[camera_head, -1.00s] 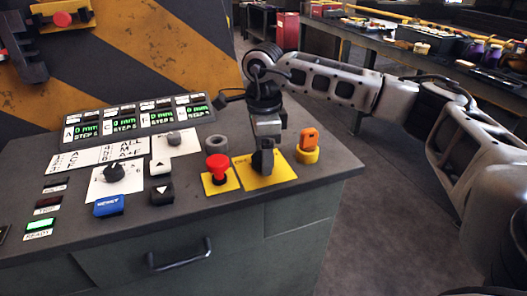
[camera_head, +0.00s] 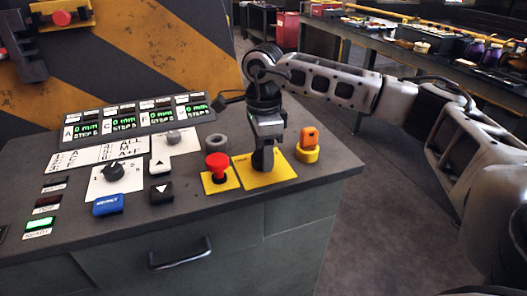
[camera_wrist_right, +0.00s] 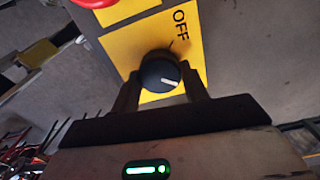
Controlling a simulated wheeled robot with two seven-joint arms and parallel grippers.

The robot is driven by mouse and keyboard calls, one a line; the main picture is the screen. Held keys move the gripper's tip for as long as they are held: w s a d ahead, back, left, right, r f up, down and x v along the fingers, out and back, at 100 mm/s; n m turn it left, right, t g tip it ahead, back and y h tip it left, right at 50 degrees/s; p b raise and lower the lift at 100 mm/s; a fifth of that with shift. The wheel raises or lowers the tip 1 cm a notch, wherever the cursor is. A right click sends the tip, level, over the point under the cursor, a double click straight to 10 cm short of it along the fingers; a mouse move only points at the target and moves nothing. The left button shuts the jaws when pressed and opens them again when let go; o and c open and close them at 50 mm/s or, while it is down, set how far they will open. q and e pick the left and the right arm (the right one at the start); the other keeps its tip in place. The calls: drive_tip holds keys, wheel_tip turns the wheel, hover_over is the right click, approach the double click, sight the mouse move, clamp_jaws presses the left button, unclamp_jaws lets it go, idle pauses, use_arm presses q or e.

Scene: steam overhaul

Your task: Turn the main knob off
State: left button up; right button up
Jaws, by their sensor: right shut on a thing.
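The main knob (camera_wrist_right: 158,72) is black and round with a short white pointer line. It stands on a yellow plate (camera_wrist_right: 190,55) marked OFF. In the right wrist view the pointer line points to the lower right, away from the OFF lettering above. My right gripper (camera_head: 263,160) points straight down over the yellow plate (camera_head: 282,172) in the head view. Its two fingers, seen in the right wrist view (camera_wrist_right: 160,88), are on either side of the knob and shut on it. My left gripper is not in view.
A red emergency button (camera_head: 217,165) stands just left of the gripper. An orange key switch (camera_head: 308,142) stands close on its right. A grey ring (camera_head: 216,142), a blue button (camera_head: 108,204) and a selector knob (camera_head: 114,172) are further left on the console.

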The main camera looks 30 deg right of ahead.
drive_tip(key=n, duration=0.4)
drive_tip(key=shift+b, duration=0.35)
drive_tip(key=n, duration=0.4)
drive_tip(key=shift+n+b, duration=0.3)
drive_tip(key=shift+n, duration=0.1)
drive_tip(key=n, duration=0.2)
drive_tip(key=shift+w+n, duration=0.1)
drive_tip(key=shift+n, duration=0.2)
use_arm(q)
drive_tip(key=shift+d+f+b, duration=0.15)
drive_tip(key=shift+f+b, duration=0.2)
drive_tip(key=shift+b, duration=0.05)
use_arm(e)
drive_tip(key=n, duration=0.5)
drive_tip(key=shift+r, duration=0.1)
drive_tip(key=shift+n, duration=0.3)
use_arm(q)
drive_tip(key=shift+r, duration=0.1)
use_arm(e)
drive_tip(key=o, duration=1)
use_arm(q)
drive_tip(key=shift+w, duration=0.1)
